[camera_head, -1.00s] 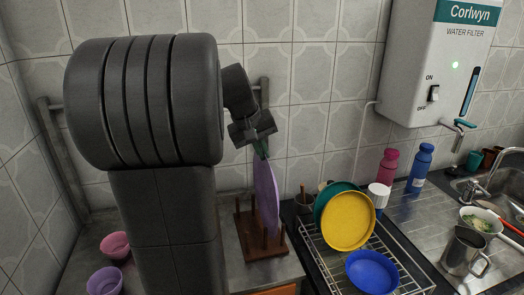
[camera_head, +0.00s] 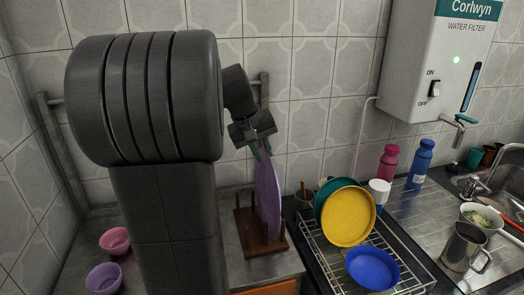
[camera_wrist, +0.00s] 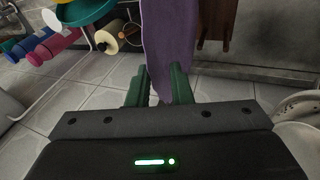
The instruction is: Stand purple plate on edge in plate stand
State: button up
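The purple plate (camera_head: 267,198) stands on edge in the wooden plate stand (camera_head: 254,247), nearly upright among its pegs. My gripper (camera_head: 262,151) is at the plate's upper rim with its green fingers spread apart, one on each side. In the wrist view, the purple plate (camera_wrist: 167,40) reaches into the gap between the fingers of my gripper (camera_wrist: 160,82). Whether one finger still touches the plate is unclear. The stand also shows in part in the wrist view (camera_wrist: 219,22). The plate's bottom edge is partly hidden by the pegs.
A wire rack (camera_head: 312,245) on the right holds a yellow plate (camera_head: 348,217), a green plate and a blue bowl (camera_head: 372,268). Pink (camera_head: 115,240) and purple (camera_head: 104,279) bowls stand at the left. The tiled wall is close behind the stand.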

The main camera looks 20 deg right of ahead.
jog(key=shift+o, duration=0.4)
jog(key=shift+r, duration=0.1)
jog(key=v, duration=1.3)
jog(key=shift+a+r+p, duration=0.25)
jog(key=shift+r+p, duration=0.05)
jog(key=shift+f, duration=0.1)
jog(key=x, duration=1.3)
jog(key=shift+d, duration=0.2)
